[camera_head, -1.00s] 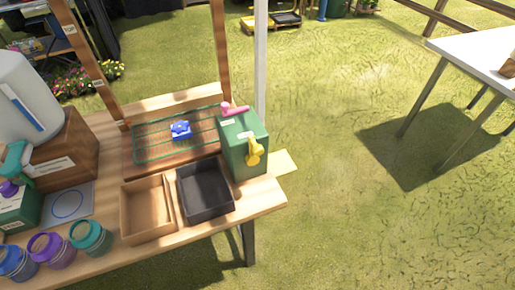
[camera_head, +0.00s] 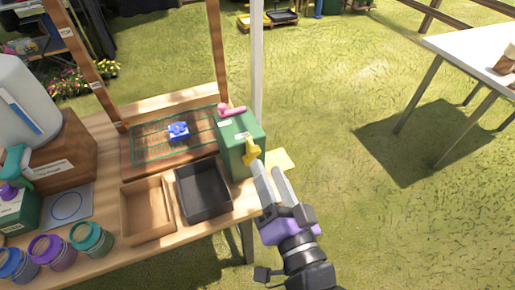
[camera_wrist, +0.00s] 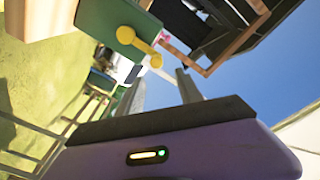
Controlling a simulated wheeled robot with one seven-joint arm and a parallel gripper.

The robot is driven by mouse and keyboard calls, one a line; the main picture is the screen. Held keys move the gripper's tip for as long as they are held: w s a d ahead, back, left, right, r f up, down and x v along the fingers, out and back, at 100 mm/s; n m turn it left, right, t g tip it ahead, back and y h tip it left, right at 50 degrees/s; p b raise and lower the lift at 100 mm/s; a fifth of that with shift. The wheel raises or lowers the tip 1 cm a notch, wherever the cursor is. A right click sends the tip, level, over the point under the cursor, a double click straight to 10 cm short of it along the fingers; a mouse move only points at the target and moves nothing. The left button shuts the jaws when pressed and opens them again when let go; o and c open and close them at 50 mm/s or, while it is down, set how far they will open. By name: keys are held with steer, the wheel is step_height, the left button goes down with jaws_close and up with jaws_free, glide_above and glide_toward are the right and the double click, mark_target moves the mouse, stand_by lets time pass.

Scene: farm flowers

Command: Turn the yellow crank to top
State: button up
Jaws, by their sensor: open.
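The yellow crank (camera_head: 250,152) is on the front face of a green box (camera_head: 236,150) at the right end of the wooden table. Its handle points downward in the head view. The crank also shows in the wrist view (camera_wrist: 138,42), with a round knob at one end. My gripper (camera_head: 267,174) is open, its two pale fingers pointing up toward the crank from just below and to the right. In the wrist view the fingers are apart and the crank lies beyond them. I cannot tell whether a fingertip touches it. A pink crank (camera_head: 231,111) sits on the box's top.
A black tray (camera_head: 203,211) and a wooden tray (camera_head: 146,236) stand left of the box. A blue piece (camera_head: 178,131) sits on a green-lined board behind them. Several jars line the table's front left.

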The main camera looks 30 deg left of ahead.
mark_target(256, 154)
steer(key=shift+a+f+p+x, duration=0.1)
steer(key=shift+f+p+x, duration=0.15)
steer(key=shift+x, duration=1.05)
steer(key=shift+a+f+p+x, duration=0.1)
steer(key=shift+f+p+x, duration=0.1)
steer(key=shift+x, duration=1.05)
steer(key=shift+a+f+p+x, duration=0.1)
steer(key=shift+f+p+x, duration=0.15)
steer(key=shift+x, duration=1.05)
steer(key=shift+s+d, duration=0.1)
steer(key=shift+s, duration=0.1)
jaws_close()
